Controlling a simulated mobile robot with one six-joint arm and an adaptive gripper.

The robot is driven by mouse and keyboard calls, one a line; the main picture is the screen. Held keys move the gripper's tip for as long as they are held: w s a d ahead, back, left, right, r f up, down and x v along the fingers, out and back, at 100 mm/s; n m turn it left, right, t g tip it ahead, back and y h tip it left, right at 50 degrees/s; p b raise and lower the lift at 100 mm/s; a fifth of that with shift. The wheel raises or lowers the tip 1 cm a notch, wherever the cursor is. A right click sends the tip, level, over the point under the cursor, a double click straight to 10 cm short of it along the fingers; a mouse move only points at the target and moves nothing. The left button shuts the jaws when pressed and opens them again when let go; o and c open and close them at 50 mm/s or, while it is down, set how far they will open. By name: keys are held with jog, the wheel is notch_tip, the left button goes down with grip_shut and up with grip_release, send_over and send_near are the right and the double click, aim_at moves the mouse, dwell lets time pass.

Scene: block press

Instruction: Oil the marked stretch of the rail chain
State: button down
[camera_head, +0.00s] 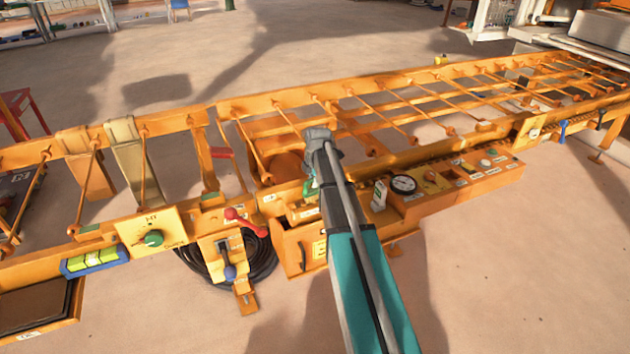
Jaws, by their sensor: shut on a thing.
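The orange rail frame (270,103) runs across the view from lower left to upper right. My gripper (311,180) is mostly hidden behind the arm.
A control panel with a round gauge (403,184) is close right of my arm. A red-handled lever (246,222), a coiled black hose (262,262) and a green knob (153,239) are to the left. Crossbars span the frame. The floor in front at right is clear.

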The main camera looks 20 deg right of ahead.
jog(key=shift+a, duration=1.35)
jog(key=shift+a, duration=0.1)
jog(key=shift+a, duration=1.6)
jog(key=shift+a, duration=0.1)
jog(key=shift+a, duration=1.55)
jog(key=shift+r+p, duration=2.95)
jog(key=shift+r, duration=0.1)
